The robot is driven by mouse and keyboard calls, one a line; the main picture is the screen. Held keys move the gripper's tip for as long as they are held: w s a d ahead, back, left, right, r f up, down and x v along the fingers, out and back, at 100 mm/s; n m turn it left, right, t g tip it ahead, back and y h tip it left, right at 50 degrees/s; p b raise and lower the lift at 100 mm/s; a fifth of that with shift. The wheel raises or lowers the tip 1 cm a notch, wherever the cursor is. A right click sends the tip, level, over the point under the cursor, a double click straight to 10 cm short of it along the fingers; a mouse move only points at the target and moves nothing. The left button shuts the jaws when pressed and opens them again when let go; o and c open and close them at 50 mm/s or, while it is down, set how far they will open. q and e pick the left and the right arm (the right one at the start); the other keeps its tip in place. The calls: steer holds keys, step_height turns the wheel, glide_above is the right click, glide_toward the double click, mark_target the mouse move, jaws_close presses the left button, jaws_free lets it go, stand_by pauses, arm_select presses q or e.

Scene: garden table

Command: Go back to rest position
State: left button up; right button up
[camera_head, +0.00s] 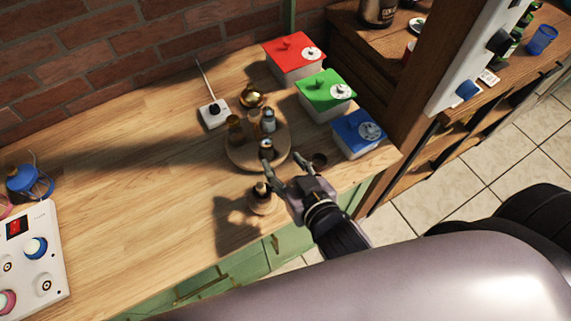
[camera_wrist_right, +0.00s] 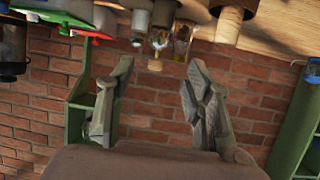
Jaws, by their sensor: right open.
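My right gripper (camera_head: 271,176) is over the front edge of the wooden worktop (camera_head: 130,165), with its fingers pointing left. It also shows in the right wrist view (camera_wrist_right: 160,78), with its two fingers spread apart and nothing between them. A round wooden board (camera_head: 240,156) with several small jars and bottles on it stands just beyond the fingertips. A small wooden container with a dark top (camera_head: 262,198) stands close beside the lower finger; I cannot tell if they touch. My left gripper is not in view.
Boxes with red (camera_head: 290,47), green (camera_head: 325,88) and blue (camera_head: 357,130) lids stand behind and right of the gripper. A white switch panel (camera_head: 38,262) is at the left. The worktop's left middle is clear.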

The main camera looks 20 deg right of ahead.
steer(key=s+d+f+g, duration=0.1)
steer(key=d+f, duration=0.1)
steer(key=s+d+f+g+h, duration=0.1)
steer(key=d+f+g, duration=0.1)
steer(key=s+d+f+g, duration=0.1)
steer(key=d+f, duration=0.1)
steer(key=shift+s+f+g, duration=0.3)
steer(key=shift+s+g, duration=0.05)
steer(key=shift+g, duration=0.05)
steer(key=s+d+f+g, duration=0.3)
steer(key=s+f+g, duration=0.15)
steer(key=s, duration=0.25)
step_height(320, 180, down, 25)
steer(key=s+n+g, duration=0.1)
steer(key=s+g, duration=0.1)
steer(key=s+d+f+g+b, duration=0.1)
steer(key=s+d+f, duration=0.2)
steer(key=s+f, duration=1.3)
steer(key=shift+s+f+h, duration=0.3)
steer(key=shift+s+f, duration=0.05)
steer(key=shift+f, duration=0.35)
steer(key=shift+d, duration=0.1)
